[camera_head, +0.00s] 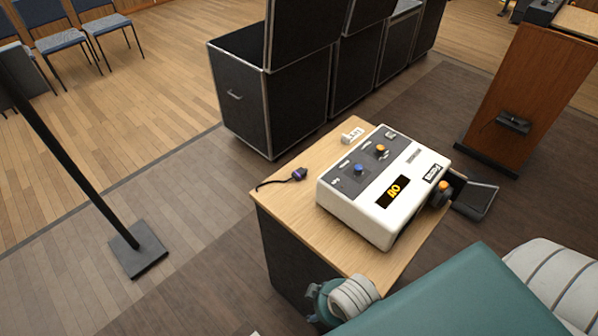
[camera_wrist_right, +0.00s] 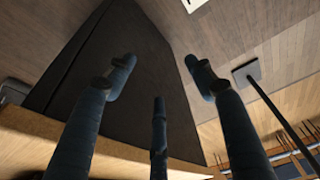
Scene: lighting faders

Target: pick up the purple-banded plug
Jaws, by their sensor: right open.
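The purple-banded plug (camera_head: 299,174) lies on the left part of the wooden tabletop (camera_head: 292,205) in the head view. It is dark, with a purple band and a short dark cord trailing left to the table's edge. Nothing holds it. My right gripper (camera_wrist_right: 162,88) shows in its wrist view with its dark blue fingers spread apart and nothing between them. The fingers are in front of the table's dark side panel, near the wooden edge. The plug does not show in the wrist view. My left gripper is not in view.
A white fader console (camera_head: 385,185) with orange and blue knobs fills the table's middle, right of the plug. Black cases (camera_head: 270,105) stand beyond. A black pole stand (camera_head: 137,249) is on the floor at left.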

